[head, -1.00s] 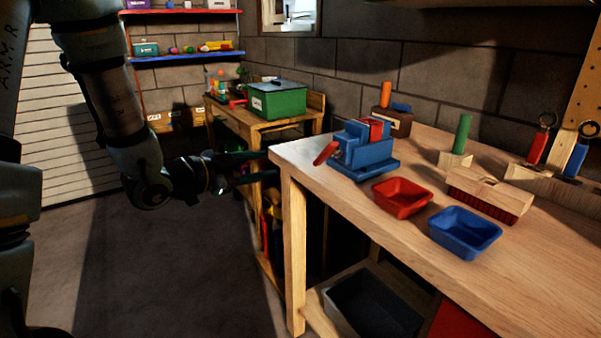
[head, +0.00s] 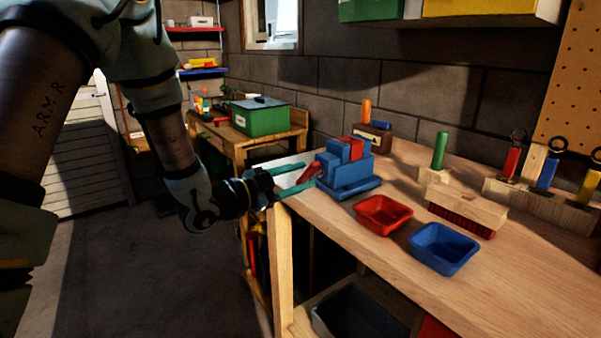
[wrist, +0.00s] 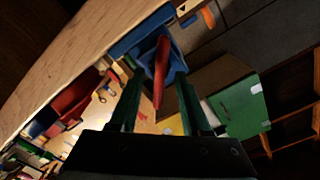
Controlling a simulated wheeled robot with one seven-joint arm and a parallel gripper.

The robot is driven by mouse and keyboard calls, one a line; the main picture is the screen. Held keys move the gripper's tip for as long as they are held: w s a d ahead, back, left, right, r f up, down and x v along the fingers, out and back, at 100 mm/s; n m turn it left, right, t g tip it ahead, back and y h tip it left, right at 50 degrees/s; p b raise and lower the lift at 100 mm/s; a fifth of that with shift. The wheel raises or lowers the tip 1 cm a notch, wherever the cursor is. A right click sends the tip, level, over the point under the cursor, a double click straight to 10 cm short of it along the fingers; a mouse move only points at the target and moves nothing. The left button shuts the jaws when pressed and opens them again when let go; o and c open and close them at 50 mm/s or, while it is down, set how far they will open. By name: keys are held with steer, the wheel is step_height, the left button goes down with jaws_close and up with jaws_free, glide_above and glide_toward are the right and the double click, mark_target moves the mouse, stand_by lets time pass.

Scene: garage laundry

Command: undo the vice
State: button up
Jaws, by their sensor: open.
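The blue vice (head: 345,168) stands on the left end of the wooden workbench (head: 480,275), with a red block (head: 352,147) between its jaws. Its red handle (head: 308,172) sticks out on the left side, tilted. My gripper (head: 302,178) is at the handle, with its two green fingers open. In the wrist view the red handle (wrist: 161,75) lies between the open fingers (wrist: 158,95), with a gap showing on each side. The vice body (wrist: 150,48) is behind it. The fingers do not appear to press on the handle.
A red tray (head: 383,215) and a blue tray (head: 444,248) stand right of the vice. A brush (head: 467,210), a green peg (head: 440,150) and a wooden block with an orange peg (head: 367,111) are farther back. A green box (head: 260,117) sits on another bench.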

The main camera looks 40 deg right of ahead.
steer(key=shift+d, duration=0.3)
jaws_close()
stand_by(0.4)
